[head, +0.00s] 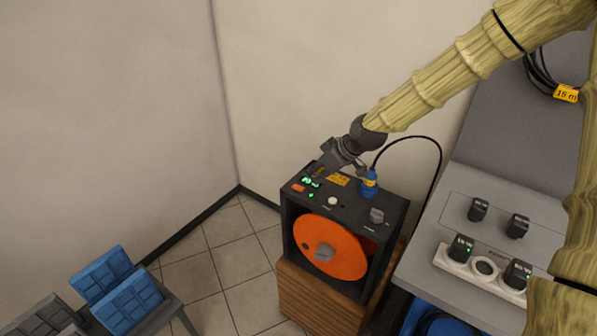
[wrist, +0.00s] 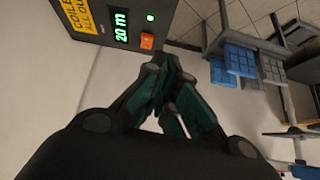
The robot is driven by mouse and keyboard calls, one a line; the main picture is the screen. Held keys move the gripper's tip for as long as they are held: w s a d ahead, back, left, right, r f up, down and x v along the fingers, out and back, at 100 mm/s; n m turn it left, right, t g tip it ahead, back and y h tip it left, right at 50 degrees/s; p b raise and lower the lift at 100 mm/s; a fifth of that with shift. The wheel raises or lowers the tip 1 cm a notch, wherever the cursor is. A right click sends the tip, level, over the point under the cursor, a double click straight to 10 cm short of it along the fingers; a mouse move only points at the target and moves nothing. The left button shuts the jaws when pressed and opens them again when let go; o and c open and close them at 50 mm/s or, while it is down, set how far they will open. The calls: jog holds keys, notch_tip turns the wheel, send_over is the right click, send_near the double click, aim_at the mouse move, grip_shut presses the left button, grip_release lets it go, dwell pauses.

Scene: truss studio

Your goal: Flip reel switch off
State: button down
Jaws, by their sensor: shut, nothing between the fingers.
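The cable reel (head: 288,232) is a black box with an orange drum (head: 335,247), standing on a wooden cabinet (head: 318,302). Its orange rocker switch (head: 298,188) sits at the left corner of the top panel, near green lights. In the wrist view the orange switch (wrist: 148,41) is beside a green "20 m" display (wrist: 121,26). I cannot tell which way the rocker is tilted. My gripper (head: 320,173) is above the panel's back left, with its fingers shut and empty. In the wrist view its fingertips (wrist: 163,62) are close to the switch, apparently not touching it.
A blue plug (head: 369,185) with a black cable stands on the panel's right side, close to my gripper. A white button (head: 332,200) and a grey knob (head: 377,215) are also there. A grey bench (head: 425,262) with black adapters is at right. Blue cases (head: 128,300) stand lower left.

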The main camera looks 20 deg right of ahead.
jog(key=shift+n, duration=0.4)
jog(key=w+r, duration=0.1)
jog(key=d+r, duration=0.1)
jog(key=r, duration=0.1)
jog(key=w+r, duration=0.1)
jog(key=shift+w+d+r, duration=0.15)
jog(key=shift+w+r, duration=0.1)
jog(key=shift+w, duration=0.1)
jog(key=p, duration=0.2)
send_over(301, 188)
jog(key=shift+f, duration=3.65)
jog(key=shift+w+f+p, duration=0.15)
jog(key=shift+f+p, duration=0.25)
jog(key=shift+f, duration=0.45)
jog(key=shift+d+f+p, duration=0.1)
jog(key=shift+f+p, duration=0.25)
jog(key=shift+f, duration=1.1)
